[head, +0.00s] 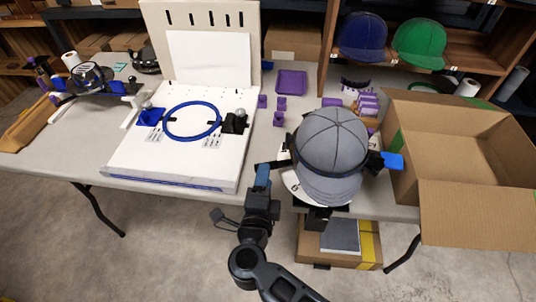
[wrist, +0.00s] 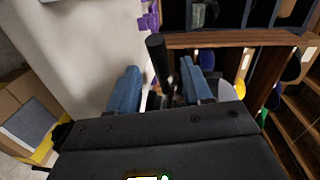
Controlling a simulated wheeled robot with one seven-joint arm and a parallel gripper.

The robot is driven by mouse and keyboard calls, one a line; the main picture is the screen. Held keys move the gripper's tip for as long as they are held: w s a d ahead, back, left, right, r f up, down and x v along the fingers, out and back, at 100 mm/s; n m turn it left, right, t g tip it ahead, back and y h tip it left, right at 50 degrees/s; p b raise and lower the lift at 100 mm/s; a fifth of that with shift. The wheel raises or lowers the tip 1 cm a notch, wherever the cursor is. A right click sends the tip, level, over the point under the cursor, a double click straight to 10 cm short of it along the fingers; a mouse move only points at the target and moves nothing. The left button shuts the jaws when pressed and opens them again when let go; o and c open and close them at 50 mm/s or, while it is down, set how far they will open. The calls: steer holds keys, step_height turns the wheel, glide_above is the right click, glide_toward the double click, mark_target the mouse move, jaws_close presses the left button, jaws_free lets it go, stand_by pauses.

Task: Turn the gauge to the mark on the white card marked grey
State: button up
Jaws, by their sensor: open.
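A grey cap (head: 333,145) sits on a dark round stand at the table's front right, with a black band around it. A white card (head: 291,186) with small dark marks shows under the cap's lower left side; I cannot read its marks. A short black bar (head: 270,164) sticks out left of the cap; I cannot tell for certain that it is the gauge's handle. My gripper (head: 263,174) is at this bar, left of the cap. In the wrist view, my gripper (wrist: 160,88) is open, its blue fingers either side of a black rod (wrist: 158,55), with gaps visible.
A blue clip (head: 391,160) projects right of the cap, near an open cardboard box (head: 455,145). A white board with a blue hoop (head: 192,121) lies to the left. Purple pieces (head: 280,104) stand behind. Blue and green caps (head: 420,42) are on the shelf.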

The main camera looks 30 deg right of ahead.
steer(key=x, duration=0.7)
jaws_close()
stand_by(0.4)
